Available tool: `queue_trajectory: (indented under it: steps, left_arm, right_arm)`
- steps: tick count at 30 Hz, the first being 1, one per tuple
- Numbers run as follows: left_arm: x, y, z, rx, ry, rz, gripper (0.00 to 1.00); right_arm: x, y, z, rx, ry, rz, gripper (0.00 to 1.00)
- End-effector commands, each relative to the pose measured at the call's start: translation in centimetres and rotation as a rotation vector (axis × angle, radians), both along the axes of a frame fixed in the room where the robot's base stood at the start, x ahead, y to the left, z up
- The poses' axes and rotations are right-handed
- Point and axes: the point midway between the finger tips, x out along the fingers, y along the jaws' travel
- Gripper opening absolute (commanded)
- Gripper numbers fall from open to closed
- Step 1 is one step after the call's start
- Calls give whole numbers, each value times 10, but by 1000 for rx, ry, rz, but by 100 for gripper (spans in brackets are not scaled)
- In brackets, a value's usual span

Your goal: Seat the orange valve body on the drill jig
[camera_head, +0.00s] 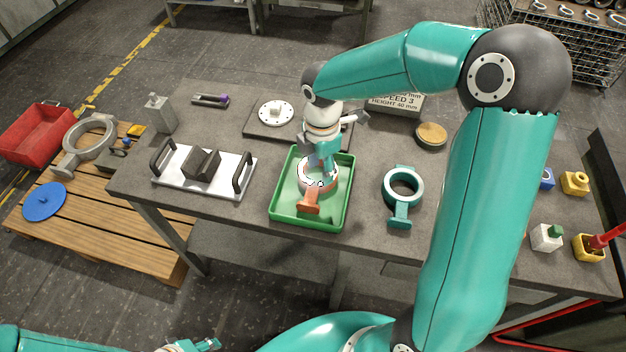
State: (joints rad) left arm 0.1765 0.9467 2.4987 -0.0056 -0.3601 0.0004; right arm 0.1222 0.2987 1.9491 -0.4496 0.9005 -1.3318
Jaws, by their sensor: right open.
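The orange valve body (309,202) lies in a green tray (274,205) at the middle of the table; its arm points toward the tray's front edge and its ring is partly hidden by my gripper. My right gripper (318,180) is open, pointing down at the ring; I cannot tell whether it touches it. A dark plate (258,129) behind the tray carries a round white disc (276,112) with a raised centre; it appears to be the drill jig, its right part hidden by my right arm. My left gripper (195,346) shows only partly at the bottom edge.
A teal valve body (402,211) lies right of the tray. A white plate with black handles (222,190) stands left. Small yellow, blue and white blocks sit at right. A red bin (38,133) is far left.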

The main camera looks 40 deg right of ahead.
Motion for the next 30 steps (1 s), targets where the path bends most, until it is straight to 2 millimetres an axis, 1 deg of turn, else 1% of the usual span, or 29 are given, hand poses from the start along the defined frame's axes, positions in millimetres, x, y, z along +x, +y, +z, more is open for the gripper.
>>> queue_trajectory:
  steps: [1, 5, 8, 13, 16, 19, 25, 30]
  left_arm:
    - [0, 0, 0, 0, 0, 0, 40]
    - [0, 0, 0, 0, 0, 0, 40]
    - [0, 0, 2, 0, 0, 0, 40]
    - [0, 0, 4, 0, 0, 0, 40]
    - [0, 0, 4, 0, 0, 0, 40]
    - [0, 0, 4, 0, 0, 0, 40]
    - [0, 0, 3, 0, 0, 0, 40]
    - [0, 0, 3, 0, 0, 0, 40]
  right_arm:
    - [-1, -1, -4, 0, 2, -1, 48]
    - [-1, -1, -10, 1, 2, -2, 48]
    - [-1, -3, -19, 0, 4, -2, 48]
    - [0, -8, -44, 0, 5, -2, 48]
    - [0, -8, -55, 1, 3, -2, 48]
    - [1, -8, -60, 0, 2, -3, 48]
    - [1, -8, -60, 0, 0, -3, 48]
    - [1, -8, -60, 0, 0, -3, 20]
